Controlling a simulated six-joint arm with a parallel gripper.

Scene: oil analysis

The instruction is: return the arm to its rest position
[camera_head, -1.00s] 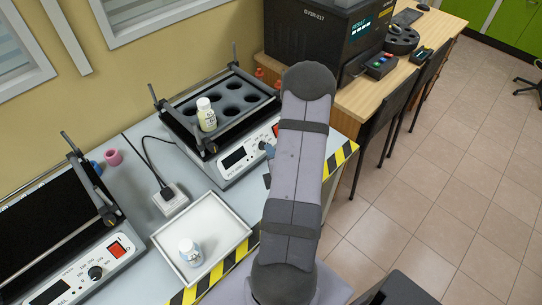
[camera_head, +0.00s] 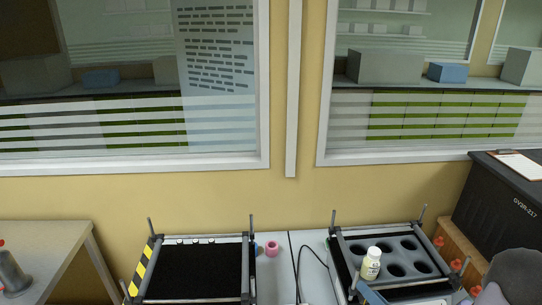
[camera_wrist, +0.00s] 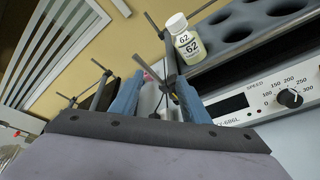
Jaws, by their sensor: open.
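My gripper (camera_wrist: 158,92) shows in the wrist view as two blue fingers standing apart, with nothing held between them. In the head view, part of my grey arm (camera_head: 515,278) is at the lower right corner. A blue part, perhaps a finger, shows at the bottom edge near the right device. A small white-capped bottle (camera_head: 371,264) stands upright at the black holder with round wells (camera_head: 407,247). In the wrist view this bottle (camera_wrist: 187,42), labelled 62, is beyond the fingers and apart from them.
A device with a black top (camera_head: 195,272) stands left of the holder, with thin upright posts. A black instrument (camera_head: 505,200) stands at the right. The wall and windows are behind; a side table (camera_head: 45,240) is at left.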

